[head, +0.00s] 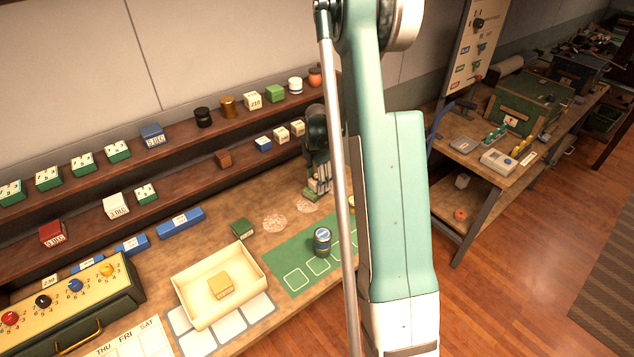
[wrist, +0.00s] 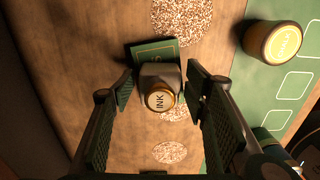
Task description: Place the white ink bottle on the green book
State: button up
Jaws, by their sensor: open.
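My gripper (wrist: 160,105) is open, with one finger on each side of the bottle and visible gaps. In the head view my gripper (head: 318,172) is low over the table, and the bottle is hard to make out there.
A dark jar (head: 322,241) stands on the green mat (head: 288,262) with white outlined squares. A cream tray (head: 190,312) holds a yellow block. Speckled round patches (head: 273,223) lie beside the mat. Shelves (head: 180,187) with small boxes and jars run behind.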

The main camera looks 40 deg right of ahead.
aim_at(316, 176)
notch_tip(316, 176, up, 12)
jog(key=shift+r, duration=0.1)
dwell(0.6)
dwell(0.6)
jog(key=shift+s+a+r, duration=0.1)
jog(key=shift+a+r, duration=0.25)
jog(key=shift+a, duration=0.05)
jog(key=s+a+r+m+t, duration=0.2)
jog(key=s+a+r+m, duration=0.3)
jog(key=a+r, duration=0.5)
jog(key=s+a+r+m+t, duration=0.1)
jog(key=s+a+r+m, duration=0.45)
jog(key=a, duration=0.65)
jog(key=s+a+r+m+t, duration=0.1)
jog(key=s+a+m+t, duration=0.1)
jog(key=s+a, duration=0.5)
jog(key=s+a+r+m+t, duration=0.1)
jog(key=s+a+m, duration=0.4)
jog(key=s, duration=0.7)
jog(key=shift+a+r+t, duration=0.3)
jog(key=shift+a+t, duration=0.3)
jog(key=shift+a, duration=0.65)
